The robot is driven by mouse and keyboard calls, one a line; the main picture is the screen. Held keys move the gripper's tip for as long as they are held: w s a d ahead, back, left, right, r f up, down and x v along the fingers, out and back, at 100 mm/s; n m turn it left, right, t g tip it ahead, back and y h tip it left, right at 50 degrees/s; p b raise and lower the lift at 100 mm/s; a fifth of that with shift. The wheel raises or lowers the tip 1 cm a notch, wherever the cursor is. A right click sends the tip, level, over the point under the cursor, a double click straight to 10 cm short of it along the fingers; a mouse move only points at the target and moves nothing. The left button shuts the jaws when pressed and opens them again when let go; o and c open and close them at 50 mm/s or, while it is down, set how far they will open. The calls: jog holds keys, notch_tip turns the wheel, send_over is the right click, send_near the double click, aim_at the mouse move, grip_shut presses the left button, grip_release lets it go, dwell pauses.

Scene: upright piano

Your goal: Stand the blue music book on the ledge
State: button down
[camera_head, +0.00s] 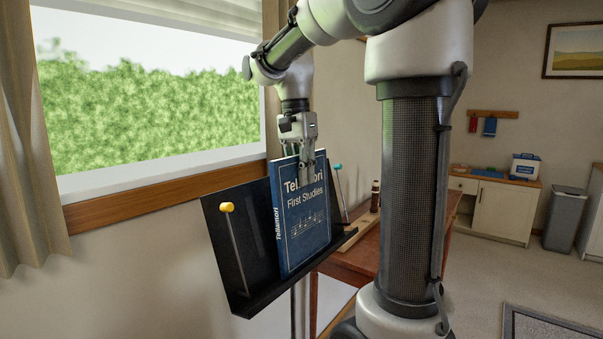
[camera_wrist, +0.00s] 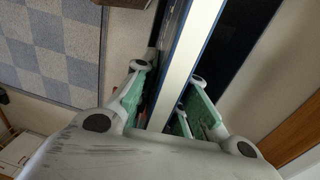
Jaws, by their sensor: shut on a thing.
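The blue music book (camera_head: 300,218), marked "Tellamori First Studies", is upright in front of the black music stand (camera_head: 227,250). My gripper (camera_head: 306,172) is above it, shut on its top edge with the fingers pointing down. In the wrist view the book's pale page edge (camera_wrist: 184,70) runs between the gripper's green-padded fingers (camera_wrist: 172,105). The book's lower edge is at the stand's ledge (camera_head: 262,301). I cannot tell whether it touches the ledge or hangs just above it.
A yellow-tipped rod (camera_head: 233,245) stands on the ledge left of the book, and a teal-tipped rod (camera_head: 340,190) right of it. A wooden table (camera_head: 345,265) is behind the stand on the right. The window sill (camera_head: 160,203) is behind on the left.

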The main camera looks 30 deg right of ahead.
jog(key=shift+f, duration=0.3)
jog(key=shift+w, duration=0.15)
dwell(0.4)
jog(key=shift+w+a, duration=0.35)
jog(key=shift+w, duration=0.45)
jog(key=c, duration=1.4)
grip_release()
jog(key=shift+o, duration=0.2)
jog(key=shift+r, duration=0.1)
